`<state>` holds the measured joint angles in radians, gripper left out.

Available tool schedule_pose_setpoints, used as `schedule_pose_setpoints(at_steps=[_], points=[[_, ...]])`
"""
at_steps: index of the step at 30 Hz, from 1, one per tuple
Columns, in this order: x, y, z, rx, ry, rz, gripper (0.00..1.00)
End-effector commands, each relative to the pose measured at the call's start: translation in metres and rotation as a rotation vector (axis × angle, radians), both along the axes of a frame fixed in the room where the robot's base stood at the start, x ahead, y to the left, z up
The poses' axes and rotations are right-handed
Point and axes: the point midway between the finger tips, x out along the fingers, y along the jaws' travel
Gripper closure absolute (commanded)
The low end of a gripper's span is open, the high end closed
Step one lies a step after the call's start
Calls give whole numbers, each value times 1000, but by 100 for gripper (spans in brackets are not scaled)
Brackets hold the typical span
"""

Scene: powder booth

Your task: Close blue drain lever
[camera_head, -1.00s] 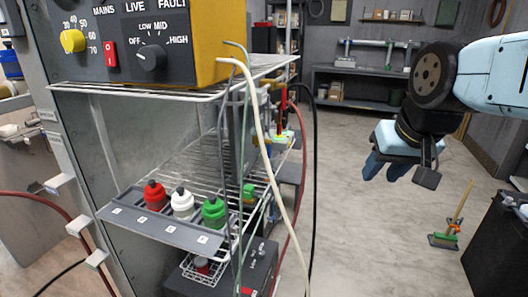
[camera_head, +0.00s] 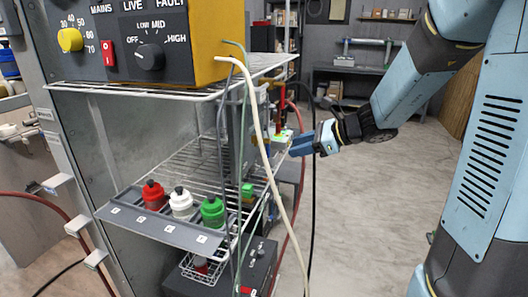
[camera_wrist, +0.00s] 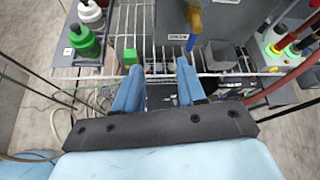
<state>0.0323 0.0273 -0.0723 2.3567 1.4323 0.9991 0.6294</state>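The blue drain lever (camera_wrist: 191,42) shows in the wrist view as a short blue bar on a brass valve (camera_wrist: 194,17), on the front of a grey box on the wire rack. My gripper (camera_wrist: 158,68) is open and empty there. The lever lies just beyond the right fingertip, apart from it as far as I can tell. In the head view my gripper (camera_head: 300,146) is beside the rack's right side. The lever cannot be made out clearly in that view, behind the hoses and rack wires.
Hanging hoses (camera_head: 262,130) run down close to my gripper. Red, yellow and green fittings (camera_wrist: 290,48) stand right of the valve. A yellow control box (camera_head: 206,40) sits above. Floor right of the rack is open.

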Motion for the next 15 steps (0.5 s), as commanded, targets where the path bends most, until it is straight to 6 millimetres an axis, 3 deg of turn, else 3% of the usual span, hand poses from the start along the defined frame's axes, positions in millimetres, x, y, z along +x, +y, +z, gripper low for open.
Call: schedule_pose_setpoints(at_steps=[3, 6, 15], points=[[26, -4, -13, 102, 85, -110, 60], [40, -7, -19, 159, 129, -173, 60], [57, 4, -29, 199, 158, -215, 60]])
